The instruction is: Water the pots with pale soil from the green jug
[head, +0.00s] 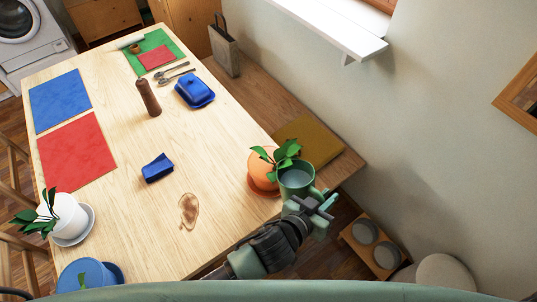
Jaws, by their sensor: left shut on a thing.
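The green jug (297,191) is at the table's right edge, with greyish water visible inside. My left gripper (322,203) is shut on its handle side. The jug stands right beside an orange pot (261,172) with a leafy plant and partly covers it. A white pot (67,217) with a plant stands on a grey saucer at the left edge. A blue pot (84,274) on a blue saucer is at the bottom left, partly cut off. I cannot make out the soil colour in any pot. My right gripper is out of view.
A pepper mill (148,98) and a blue butter dish (195,91) stand farther back. Red (75,152) and blue (60,101) mats lie left. The wall is close on the right.

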